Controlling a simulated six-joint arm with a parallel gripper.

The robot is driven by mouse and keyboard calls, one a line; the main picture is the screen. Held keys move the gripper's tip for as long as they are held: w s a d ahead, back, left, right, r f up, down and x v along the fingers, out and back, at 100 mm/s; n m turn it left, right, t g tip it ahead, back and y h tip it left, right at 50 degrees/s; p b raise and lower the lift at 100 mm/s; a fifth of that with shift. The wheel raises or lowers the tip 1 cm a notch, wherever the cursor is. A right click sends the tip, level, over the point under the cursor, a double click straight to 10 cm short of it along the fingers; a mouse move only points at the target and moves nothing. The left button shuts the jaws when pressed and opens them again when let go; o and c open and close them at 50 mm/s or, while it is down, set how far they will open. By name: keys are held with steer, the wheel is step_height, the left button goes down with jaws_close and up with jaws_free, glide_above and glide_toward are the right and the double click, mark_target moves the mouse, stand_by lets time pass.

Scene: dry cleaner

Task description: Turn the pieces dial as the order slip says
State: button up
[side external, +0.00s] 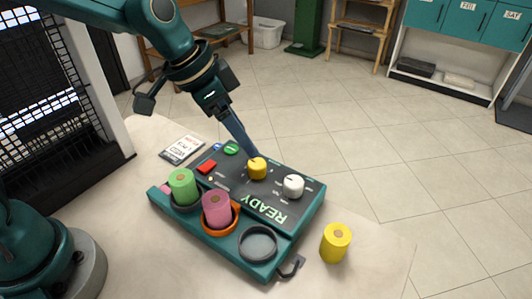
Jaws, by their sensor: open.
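A dark control panel in a teal housing (295,225) lies on the table and has a yellow dial (257,169) and a white dial (293,186). I cannot read the labels that tell which is the pieces dial. The white order slip (183,149) lies on the table left of the panel; its print is too small to read. My gripper (250,154) points down with its fingertips right at the yellow dial's top left edge. It is open, and I cannot tell whether it touches the dial or has it between the fingers.
A green roll (182,185) and a pink roll (217,208) stand in holders along the panel's front. An empty dark ring holder (258,244) is beside them. A yellow roll (335,243) stands on the table (375,255) at right. A red button (207,167) and green button (231,149) sit left of the dials.

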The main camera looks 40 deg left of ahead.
mark_target(256, 163)
steer(key=shift+s+d+f+g, duration=0.1)
steer(key=shift+f+g, duration=0.05)
steer(key=shift+f, duration=0.35)
steer(key=shift+d+f+g, duration=0.1)
steer(key=shift+f+g, duration=0.05)
steer(key=shift+f, duration=0.3)
steer(key=shift+x, duration=2.35)
steer(key=shift+r, duration=0.1)
jaws_close()
